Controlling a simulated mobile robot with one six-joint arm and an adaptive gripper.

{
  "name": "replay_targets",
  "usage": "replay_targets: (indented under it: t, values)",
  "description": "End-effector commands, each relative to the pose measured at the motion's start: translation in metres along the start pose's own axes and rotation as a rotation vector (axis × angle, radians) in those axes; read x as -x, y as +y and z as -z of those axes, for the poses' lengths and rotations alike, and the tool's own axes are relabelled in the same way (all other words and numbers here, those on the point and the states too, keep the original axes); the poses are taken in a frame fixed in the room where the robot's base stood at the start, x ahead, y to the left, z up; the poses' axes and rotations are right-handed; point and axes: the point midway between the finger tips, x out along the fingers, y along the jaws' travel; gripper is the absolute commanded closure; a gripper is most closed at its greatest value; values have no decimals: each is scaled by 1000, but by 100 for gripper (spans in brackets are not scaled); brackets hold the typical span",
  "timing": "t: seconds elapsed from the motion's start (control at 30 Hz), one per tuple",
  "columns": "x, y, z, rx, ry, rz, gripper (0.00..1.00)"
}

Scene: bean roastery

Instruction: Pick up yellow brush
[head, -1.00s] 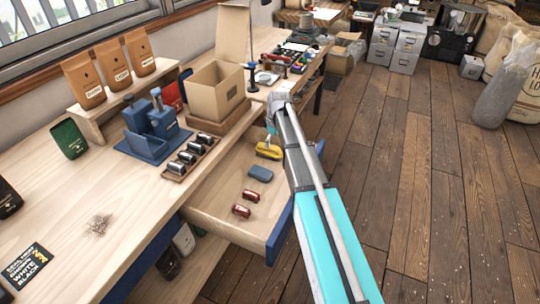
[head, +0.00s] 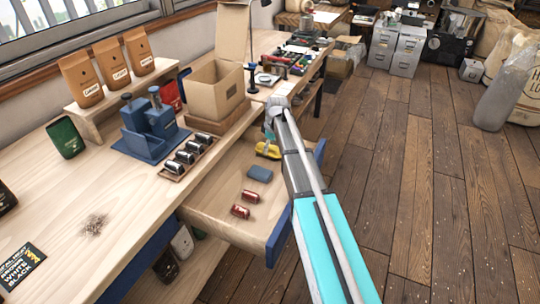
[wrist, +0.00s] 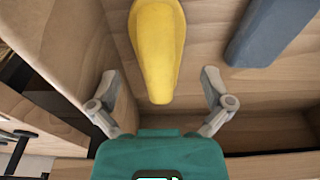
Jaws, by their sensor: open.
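The yellow brush (head: 268,150) lies in the open drawer (head: 222,205), near its back right corner. In the wrist view the yellow brush (wrist: 158,50) points toward my gripper, its near end between and a little beyond the fingertips. My gripper (wrist: 160,84) is open and empty, one finger on each side of the brush's line. In the head view my gripper (head: 270,132) is above the drawer at the brush, partly hidden by my arm.
A blue-grey block (head: 259,173) lies beside the brush; it also shows in the wrist view (wrist: 270,32). Two red cans (head: 245,203) lie nearer in the drawer. The drawer wall (wrist: 75,55) is close to the left finger. A cardboard box (head: 213,92) stands on the bench.

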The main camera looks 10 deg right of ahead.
Motion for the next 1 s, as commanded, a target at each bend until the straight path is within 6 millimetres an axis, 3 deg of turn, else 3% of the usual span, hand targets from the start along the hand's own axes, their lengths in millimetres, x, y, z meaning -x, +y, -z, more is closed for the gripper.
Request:
replay_targets:
  t: [0.3, 1.0]
  values:
    - [-25, 0, 0, 0, 0, 0, 0]
    - [-27, -1, 1, 1, 0, 0, 0]
